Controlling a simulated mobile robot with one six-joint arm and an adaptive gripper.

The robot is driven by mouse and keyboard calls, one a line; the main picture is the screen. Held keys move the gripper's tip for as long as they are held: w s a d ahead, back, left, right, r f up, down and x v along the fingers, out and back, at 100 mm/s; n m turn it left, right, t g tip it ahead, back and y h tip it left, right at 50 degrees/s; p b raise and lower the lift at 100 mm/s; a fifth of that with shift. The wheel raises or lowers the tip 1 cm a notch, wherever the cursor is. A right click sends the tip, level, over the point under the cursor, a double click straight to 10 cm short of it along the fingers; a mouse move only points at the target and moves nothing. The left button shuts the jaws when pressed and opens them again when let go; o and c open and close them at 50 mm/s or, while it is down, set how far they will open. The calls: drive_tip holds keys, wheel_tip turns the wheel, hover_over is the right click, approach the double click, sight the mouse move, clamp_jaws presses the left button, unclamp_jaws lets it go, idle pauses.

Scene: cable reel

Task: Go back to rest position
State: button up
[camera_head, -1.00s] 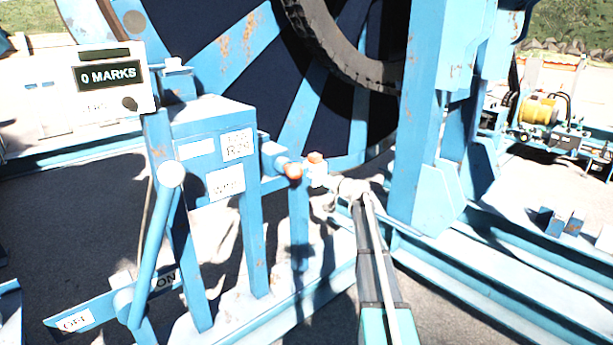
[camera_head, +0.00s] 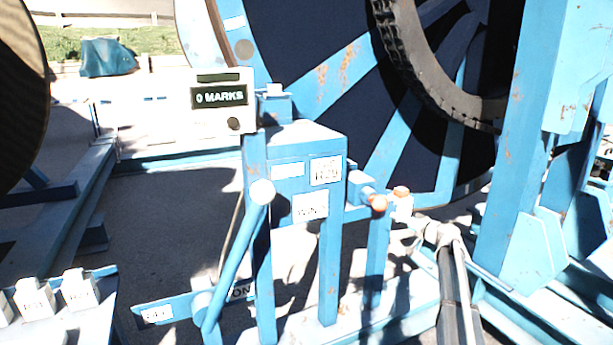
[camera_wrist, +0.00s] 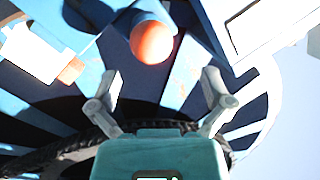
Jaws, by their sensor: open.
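My gripper (camera_head: 422,229) is at the end of my arm, low and to the right of two orange-red knobs on the blue control stand. The left knob (camera_head: 378,203) sits on a blue fitting and the right knob (camera_head: 401,191) on a white one. In the wrist view my gripper (camera_wrist: 162,78) has its two fingers spread wide with nothing between them. An orange knob (camera_wrist: 152,42) shows large beyond the fingers, apart from them. A second orange tip (camera_wrist: 71,70) on a white block lies to its left.
The blue control stand (camera_head: 290,160) carries a "0 MARKS" display (camera_head: 219,97) and a long blue lever (camera_head: 235,265). The large reel (camera_head: 340,80) and a blue post (camera_head: 515,150) stand close behind and right. Bare ground (camera_head: 165,215) is open at left.

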drive_tip(key=s+a+f+n+g+h, duration=0.1)
drive_tip(key=s+a+f+g, duration=0.45)
drive_tip(key=s+a, duration=0.45)
drive_tip(key=s+a+f+n+g+h, duration=0.1)
drive_tip(key=s+a+f+g, duration=0.3)
drive_tip(key=s+a+f, duration=0.45)
drive_tip(key=s+a+f+m+g+h, duration=0.15)
drive_tip(key=s+h, duration=0.25)
drive_tip(key=s, duration=0.8)
drive_tip(key=s+a+f+m+g+h, duration=0.1)
drive_tip(key=s+f+g+h, duration=0.2)
drive_tip(key=s, duration=0.9)
wheel_tip(320, 180, up, 19)
drive_tip(key=h+p, duration=0.1)
drive_tip(key=p, duration=1.7)
drive_tip(key=shift+w, duration=0.2)
